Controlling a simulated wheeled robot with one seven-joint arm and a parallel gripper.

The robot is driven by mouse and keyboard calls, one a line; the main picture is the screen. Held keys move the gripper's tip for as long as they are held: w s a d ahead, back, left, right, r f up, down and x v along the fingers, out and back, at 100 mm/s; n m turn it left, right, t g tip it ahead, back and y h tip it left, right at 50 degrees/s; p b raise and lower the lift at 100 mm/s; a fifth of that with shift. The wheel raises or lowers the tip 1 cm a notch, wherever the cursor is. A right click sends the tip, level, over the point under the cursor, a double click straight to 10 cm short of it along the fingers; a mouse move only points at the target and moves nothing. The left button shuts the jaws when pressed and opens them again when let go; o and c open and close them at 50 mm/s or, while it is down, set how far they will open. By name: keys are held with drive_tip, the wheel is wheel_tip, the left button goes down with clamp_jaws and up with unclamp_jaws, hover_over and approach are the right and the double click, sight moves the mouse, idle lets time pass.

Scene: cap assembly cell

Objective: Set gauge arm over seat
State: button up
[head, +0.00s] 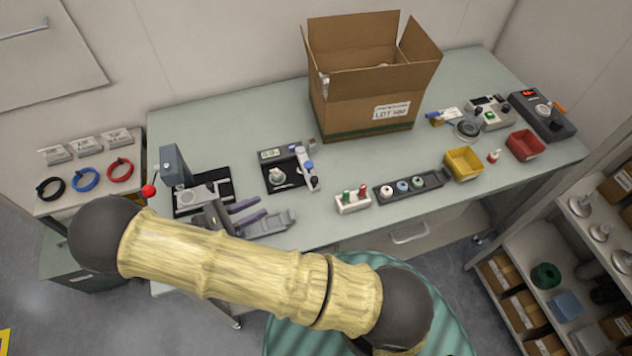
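The gauge station (272,184) is a black base plate near the middle of the table, with a small digital display at its back left. A pale round seat (277,174) stands on the plate. The light gauge arm (303,155), with a blue part on it, lies along the plate's right side, beside the seat and not over it. My gripper (261,207) is in front of and a little left of the station. Its two purple-grey fingers point right, apart and with nothing visible between them. My arm hides part of the table's front edge.
A press-like fixture (173,168) with a red knob stands left of my gripper. A grey tray (283,220) lies just beside the fingers. A white block with pegs (352,203) and a dark rack (433,181) are to the right. An open carton (365,105) stands behind.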

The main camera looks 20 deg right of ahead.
sight(311, 181)
drive_tip(key=shift+a, duration=0.15)
drive_tip(key=p+x, duration=0.3)
drive_tip(key=x, duration=0.5)
drive_tip(key=p+x, duration=0.3)
drive_tip(key=x, duration=0.5)
drive_tip(key=shift+w+d+r+p, duration=0.25)
drive_tip(key=shift+w+d+p, duration=0.05)
drive_tip(key=shift+d+p, duration=0.05)
drive_tip(key=shift+w+d+f, duration=0.1)
drive_tip(key=shift+d, duration=0.1)
drive_tip(key=shift+s, duration=0.2)
drive_tip(key=shift+d, duration=0.1)
clamp_jaws()
